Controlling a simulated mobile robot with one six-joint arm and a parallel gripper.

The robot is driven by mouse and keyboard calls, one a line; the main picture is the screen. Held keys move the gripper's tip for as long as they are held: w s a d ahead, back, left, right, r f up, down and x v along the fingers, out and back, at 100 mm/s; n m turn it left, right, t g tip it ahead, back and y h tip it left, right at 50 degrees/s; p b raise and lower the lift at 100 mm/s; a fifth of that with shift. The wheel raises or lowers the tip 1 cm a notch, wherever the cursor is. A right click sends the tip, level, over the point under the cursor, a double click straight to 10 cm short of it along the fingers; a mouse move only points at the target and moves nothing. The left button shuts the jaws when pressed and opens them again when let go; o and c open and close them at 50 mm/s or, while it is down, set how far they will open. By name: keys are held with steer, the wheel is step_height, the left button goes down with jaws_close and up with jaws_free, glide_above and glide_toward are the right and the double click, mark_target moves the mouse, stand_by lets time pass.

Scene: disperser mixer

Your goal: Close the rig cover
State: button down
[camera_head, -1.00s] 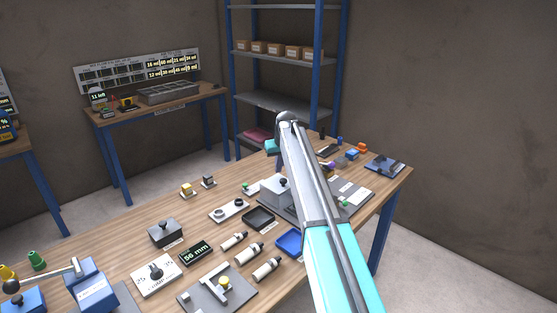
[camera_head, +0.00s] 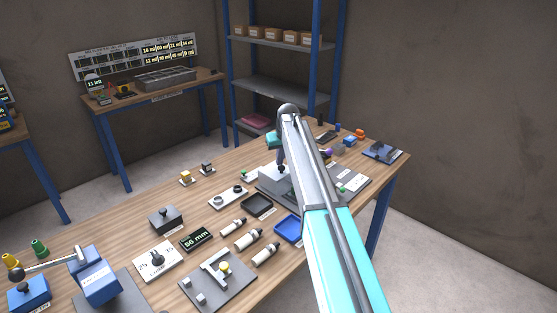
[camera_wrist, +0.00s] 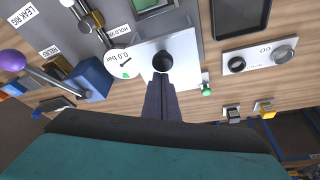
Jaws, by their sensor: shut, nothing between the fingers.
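The rig cover is a light grey block with a round black knob (camera_wrist: 163,61) on top. Its pale top (camera_wrist: 184,62) shows in the wrist view, next to the 0.0 bar gauge (camera_wrist: 124,62). In the head view the cover (camera_head: 270,179) stands at the rig on the far part of the bench, partly hidden by my arm. My gripper (camera_wrist: 161,80) is shut and empty, pointing down with its fingertips right at the knob. I cannot tell whether they touch it. The rig panel (camera_wrist: 190,15), labelled LEAK RIG, lies around the cover.
A blue block (camera_wrist: 91,78) and a purple-knobbed lever (camera_wrist: 12,60) are left of the cover in the wrist view. A two-socket plate (camera_wrist: 262,57) and a black tray (camera_wrist: 240,15) are to the right. A small green-tipped part (camera_wrist: 206,90) lies close beside the cover.

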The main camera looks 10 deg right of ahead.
steer(key=s+d+b, duration=0.1)
steer(key=s+d, duration=0.6)
steer(key=s, duration=0.3)
steer(key=shift+d+f, duration=0.1)
steer(key=shift+d, duration=0.05)
stand_by(0.3)
steer(key=shift+w, duration=0.1)
steer(key=shift+w+r, duration=0.2)
steer(key=shift+w, duration=0.3)
step_height(320, 180, up, 10)
steer(key=b, duration=0.2)
steer(key=shift+s+a+b, duration=0.15)
steer(key=shift+a+b, duration=0.05)
steer(key=shift+b, duration=0.15)
stand_by(0.4)
